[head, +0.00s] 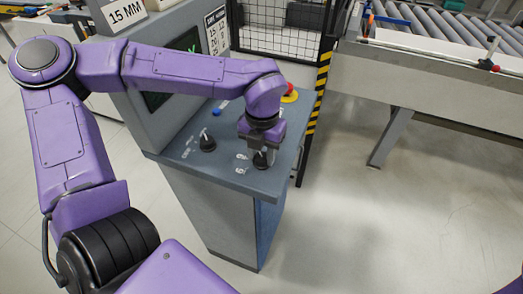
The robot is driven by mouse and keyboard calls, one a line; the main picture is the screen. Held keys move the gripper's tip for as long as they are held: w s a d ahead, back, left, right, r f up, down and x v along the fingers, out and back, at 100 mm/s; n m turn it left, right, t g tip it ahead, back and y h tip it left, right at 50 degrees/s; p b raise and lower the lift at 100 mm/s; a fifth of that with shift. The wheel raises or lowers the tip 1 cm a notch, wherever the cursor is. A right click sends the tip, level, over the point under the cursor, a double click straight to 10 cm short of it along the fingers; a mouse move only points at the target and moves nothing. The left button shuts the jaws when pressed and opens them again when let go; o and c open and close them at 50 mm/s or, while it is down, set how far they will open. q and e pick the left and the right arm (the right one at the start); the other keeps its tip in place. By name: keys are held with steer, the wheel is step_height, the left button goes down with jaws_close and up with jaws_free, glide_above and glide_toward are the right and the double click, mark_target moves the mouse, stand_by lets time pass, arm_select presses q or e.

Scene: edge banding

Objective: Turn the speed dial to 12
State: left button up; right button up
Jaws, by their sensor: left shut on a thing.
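A grey control console (195,185) stands in the middle of the head view. Two black dials sit on its sloped top. The left dial (207,143) is free, with a pale pointer on it and small labels beside it. My left gripper (262,152) points down over the right dial (261,160) and is shut on it. The jaws and wrist hide much of this dial, so its pointer and setting cannot be read. Small white labels (241,164) lie just left of it. I cannot read which dial is the speed dial. My right gripper is not in view.
A blue button (216,112) and a red emergency stop (290,94) sit at the back of the console top. A black mesh fence with a yellow-black post (320,85) stands behind. A roller conveyor (440,75) is at right. The floor at right is clear.

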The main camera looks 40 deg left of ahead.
mark_target(262, 157)
arm_select(q)
steer(key=o, duration=1.1)
steer(key=shift+c, duration=0.2)
steer(key=shift+r, duration=0.1)
step_height(262, 157, up, 10)
steer(key=b, duration=0.1)
steer(key=shift+r, duration=0.25)
steer(key=shift+s, duration=0.1)
